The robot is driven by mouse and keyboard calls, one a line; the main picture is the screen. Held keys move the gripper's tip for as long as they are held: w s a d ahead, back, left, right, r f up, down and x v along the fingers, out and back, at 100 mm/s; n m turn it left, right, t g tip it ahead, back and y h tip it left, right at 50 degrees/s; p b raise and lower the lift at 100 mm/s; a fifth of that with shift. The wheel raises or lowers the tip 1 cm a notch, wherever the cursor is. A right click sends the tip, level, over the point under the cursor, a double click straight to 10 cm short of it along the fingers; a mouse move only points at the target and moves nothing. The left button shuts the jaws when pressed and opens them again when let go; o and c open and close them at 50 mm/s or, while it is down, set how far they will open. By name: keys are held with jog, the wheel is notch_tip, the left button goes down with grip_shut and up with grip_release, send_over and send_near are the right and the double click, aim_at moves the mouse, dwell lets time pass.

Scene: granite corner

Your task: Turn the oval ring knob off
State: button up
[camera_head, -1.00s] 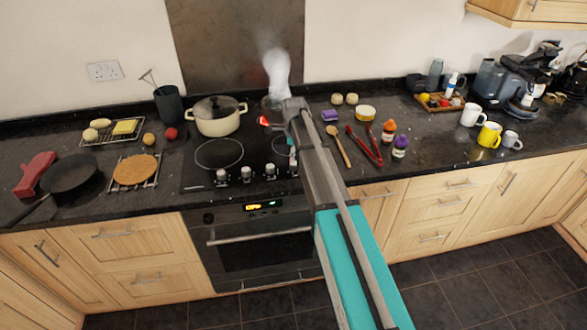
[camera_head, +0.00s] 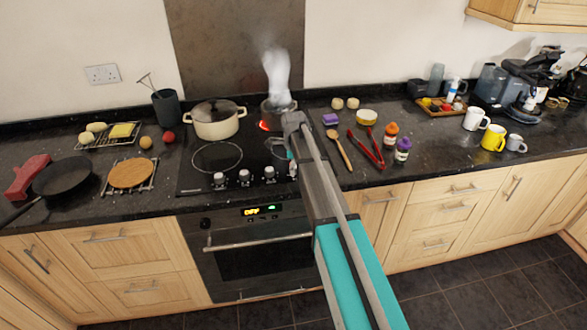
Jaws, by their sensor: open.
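The black hob (camera_head: 205,178) has a row of silver knobs along its front edge: a left one (camera_head: 220,181), a second (camera_head: 244,178) and a third (camera_head: 269,174). Another at the right end (camera_head: 292,169) is partly covered by my arm. I cannot tell from shape which is the oval ring knob. My gripper (camera_head: 283,149) is over the hob's right side, just behind the right-end knobs. It is open, its fingers mostly hidden by my arm, and I see nothing held. A steaming pot (camera_head: 283,107) stands on the back right ring, which glows red.
A cream lidded pot (camera_head: 217,122) stands on the back left of the hob. Right of my arm lie a wooden spoon (camera_head: 340,150), red tongs (camera_head: 367,150) and small jars (camera_head: 402,150). A pan (camera_head: 62,178) and wooden board (camera_head: 131,173) are at left.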

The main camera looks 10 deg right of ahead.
jog(key=shift+c, duration=0.2)
jog(key=c, duration=1.1)
